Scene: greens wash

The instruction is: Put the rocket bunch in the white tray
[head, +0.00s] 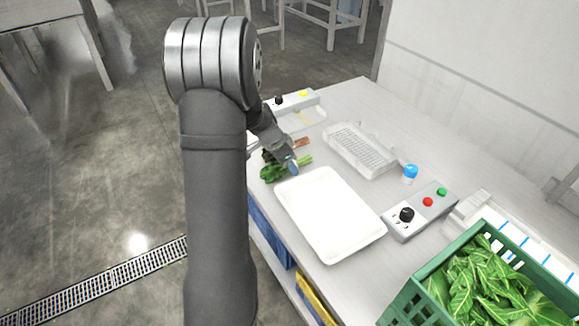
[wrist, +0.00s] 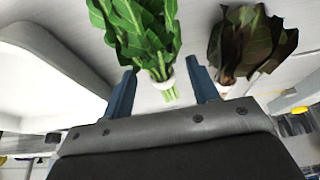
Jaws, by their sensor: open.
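A green leafy bunch, apparently the rocket (wrist: 140,32), lies on the table with a pale band around its stems. In the head view the bunch (head: 272,172) is partly hidden by my gripper (head: 289,165). In the wrist view my gripper (wrist: 161,84) is open, with the banded stems between its two blue fingers and no clear contact with either. The empty white tray (head: 330,215) stands just in front of the bunch in the head view. Its wall (wrist: 60,58) fills the left of the wrist view.
A dark reddish-brown bunch (wrist: 245,45) lies close on the right in the wrist view. A clear ridged tray (head: 360,148), a blue-capped bottle (head: 410,174), a control box (head: 420,212) and a green crate (head: 412,303) of leaves stand around the white tray.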

